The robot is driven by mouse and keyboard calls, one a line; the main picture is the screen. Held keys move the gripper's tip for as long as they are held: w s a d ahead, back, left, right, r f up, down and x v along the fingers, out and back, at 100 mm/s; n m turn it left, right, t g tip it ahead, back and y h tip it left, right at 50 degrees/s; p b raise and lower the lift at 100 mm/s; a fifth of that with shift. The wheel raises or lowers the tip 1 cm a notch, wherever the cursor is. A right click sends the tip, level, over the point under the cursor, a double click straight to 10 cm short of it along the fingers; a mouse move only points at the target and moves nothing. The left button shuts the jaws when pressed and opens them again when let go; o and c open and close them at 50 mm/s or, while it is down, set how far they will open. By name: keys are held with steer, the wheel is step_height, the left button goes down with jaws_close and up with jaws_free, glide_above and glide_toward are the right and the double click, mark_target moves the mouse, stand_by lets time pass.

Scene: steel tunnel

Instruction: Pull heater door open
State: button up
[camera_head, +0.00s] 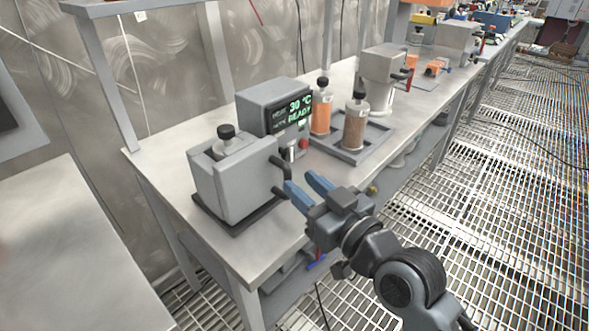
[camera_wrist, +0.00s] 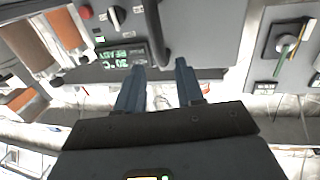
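The heater is a grey box (camera_head: 232,185) near the left end of the bench, with a black-capped container (camera_head: 228,140) in its top. A dark bar handle (camera_head: 281,172) sticks out from its right-hand face. My gripper (camera_head: 302,182) is open, its two blue fingers pointing at the handle from the right. In the wrist view, the dark handle (camera_wrist: 155,35) stands just ahead of the gap between the open fingers (camera_wrist: 160,68). Whether the fingers touch it I cannot tell. The grey face (camera_wrist: 205,25) behind the handle looks closed.
A control unit (camera_head: 272,103) reading 30 °C READY stands behind the heater. To its right, a dark tray (camera_head: 347,150) holds a brown jar (camera_head: 355,125), with an orange jar (camera_head: 321,110) close by. Further along is a grey machine (camera_head: 384,65). Grated floor lies right of the bench.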

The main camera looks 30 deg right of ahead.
mark_target(291, 174)
steer(key=shift+w+a, duration=0.2)
steer(key=shift+w, duration=1.15)
steer(key=shift+w+a, duration=0.15)
steer(key=shift+w, duration=1.2)
steer(key=shift+c, duration=0.2)
jaws_close()
steer(key=shift+d, duration=0.1)
